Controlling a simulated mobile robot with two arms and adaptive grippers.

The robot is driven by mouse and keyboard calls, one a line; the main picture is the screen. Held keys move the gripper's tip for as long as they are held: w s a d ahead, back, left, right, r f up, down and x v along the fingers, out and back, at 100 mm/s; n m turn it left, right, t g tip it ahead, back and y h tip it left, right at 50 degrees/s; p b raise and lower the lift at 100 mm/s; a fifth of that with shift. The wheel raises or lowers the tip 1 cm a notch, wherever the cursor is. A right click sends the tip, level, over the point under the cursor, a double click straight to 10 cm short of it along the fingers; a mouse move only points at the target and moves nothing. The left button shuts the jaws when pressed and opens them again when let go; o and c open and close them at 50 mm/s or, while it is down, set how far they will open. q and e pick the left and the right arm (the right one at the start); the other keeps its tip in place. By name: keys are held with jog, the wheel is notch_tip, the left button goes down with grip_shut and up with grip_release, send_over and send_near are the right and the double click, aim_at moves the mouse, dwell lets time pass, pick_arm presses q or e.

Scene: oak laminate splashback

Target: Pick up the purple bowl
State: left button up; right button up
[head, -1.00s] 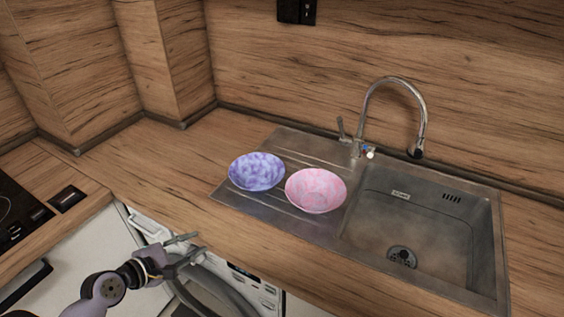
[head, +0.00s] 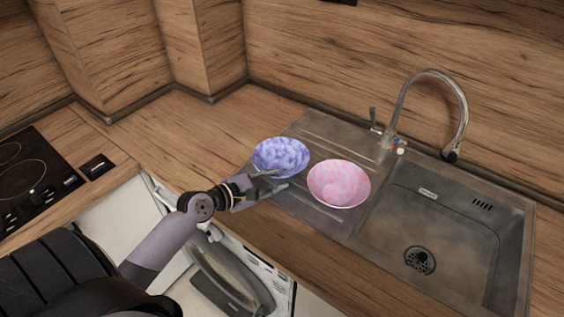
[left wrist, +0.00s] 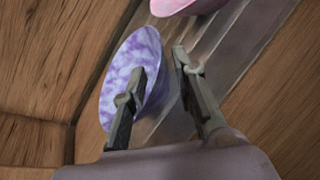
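The purple bowl (head: 280,152), mottled purple and white, stands upright on the sink's drainboard. It also shows in the left wrist view (left wrist: 120,62). My left gripper (head: 280,180) is open at the bowl's near side, by the rim. In the left wrist view, one finger of the gripper (left wrist: 157,68) overlaps the bowl and the other is just right of it, with the bowl's edge between them in the picture. I cannot tell whether a finger touches the bowl. My right gripper is not in view.
A pink bowl (head: 339,181) stands close on the right of the purple one. The metal sink (head: 460,235) with its curved tap (head: 462,115) is farther right. A black hob (head: 35,180) is at the left. The wooden counter behind the purple bowl is clear.

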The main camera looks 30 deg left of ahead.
pick_arm(q)
jog(key=shift+w+d, duration=0.15)
jog(key=shift+w, duration=0.25)
jog(key=x, duration=0.5)
jog(key=shift+f, duration=0.1)
jog(key=shift+w+d, duration=0.1)
jog(key=shift+w, duration=0.15)
jog(key=shift+s, duration=0.1)
jog(key=shift+c, duration=1.4)
grip_shut()
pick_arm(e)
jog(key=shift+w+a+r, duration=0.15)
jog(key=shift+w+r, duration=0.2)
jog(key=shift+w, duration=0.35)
